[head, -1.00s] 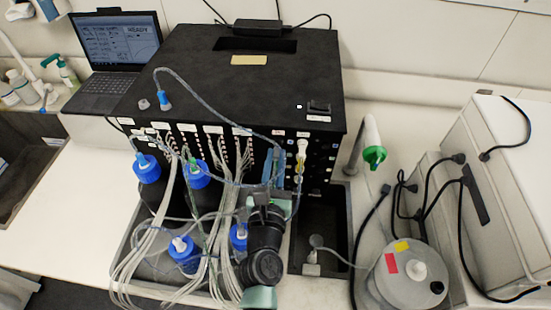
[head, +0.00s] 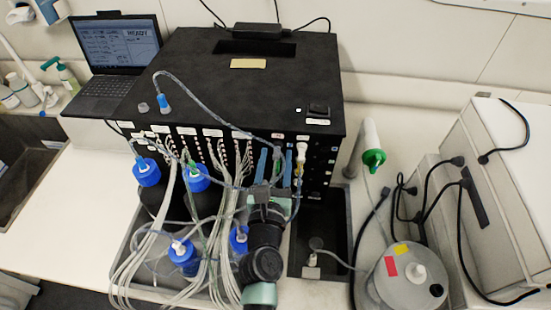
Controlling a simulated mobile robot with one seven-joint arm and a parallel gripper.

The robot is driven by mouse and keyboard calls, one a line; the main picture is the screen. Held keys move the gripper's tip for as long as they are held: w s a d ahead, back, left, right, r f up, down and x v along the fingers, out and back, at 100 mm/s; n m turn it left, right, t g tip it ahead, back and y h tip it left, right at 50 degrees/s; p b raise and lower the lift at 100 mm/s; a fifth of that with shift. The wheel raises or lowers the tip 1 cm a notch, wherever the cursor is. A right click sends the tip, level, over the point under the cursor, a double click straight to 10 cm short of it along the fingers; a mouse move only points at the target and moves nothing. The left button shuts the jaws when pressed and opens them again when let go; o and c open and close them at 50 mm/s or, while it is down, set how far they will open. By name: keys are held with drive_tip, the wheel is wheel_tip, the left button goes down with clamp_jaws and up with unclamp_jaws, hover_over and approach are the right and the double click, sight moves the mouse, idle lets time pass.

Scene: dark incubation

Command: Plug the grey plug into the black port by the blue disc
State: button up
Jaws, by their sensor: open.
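My gripper (head: 276,160) is at the right part of the black box's front panel, with its two blue fingers spread apart. A small grey piece, likely the grey plug (head: 278,163), shows between the fingers at the panel, at the end of a clear tube. It appears free of both fingers. I cannot tell whether it sits in a port. The black port and the blue disc cannot be made out; the gripper and tubes cover part of that area.
The black box (head: 200,75) has many thin tubes on its front. A white fitting (head: 302,150) is just right of the gripper. Blue-capped bottles (head: 198,178) stand left. A black tray (head: 338,215) lies right, with a round grey vessel (head: 400,275) beyond it.

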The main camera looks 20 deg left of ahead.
drive_tip(key=b+v, duration=0.3)
drive_tip(key=v, duration=1)
drive_tip(key=shift+r, duration=0.1)
